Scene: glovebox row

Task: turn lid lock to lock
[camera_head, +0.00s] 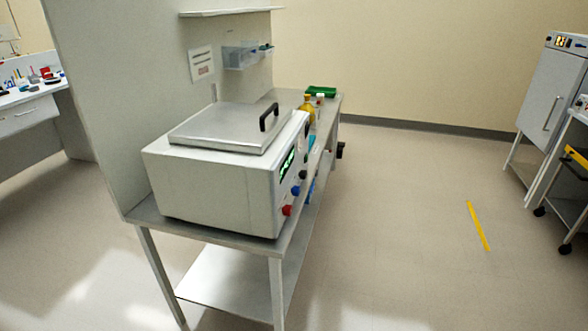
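A white boxy machine (205,190) stands on the near end of a narrow grey bench. Its flat metal lid (222,127) lies down on top and looks closed. A black handle (269,117) stands up from the lid's right edge. The front panel (290,175) faces right, seen at a steep slant, with a green display, dark knobs, a blue knob (295,190) and a red knob (287,210). I cannot tell which of these is the lid lock or how it is turned. Neither of my grippers is in view.
The bench (245,241) has a lower shelf (225,285) and a tall panel behind it. A yellow bottle (308,107) and a green tray (321,92) stand beyond the machine. Open floor (400,220) lies to the right, with a cabinet (553,90) at the far right.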

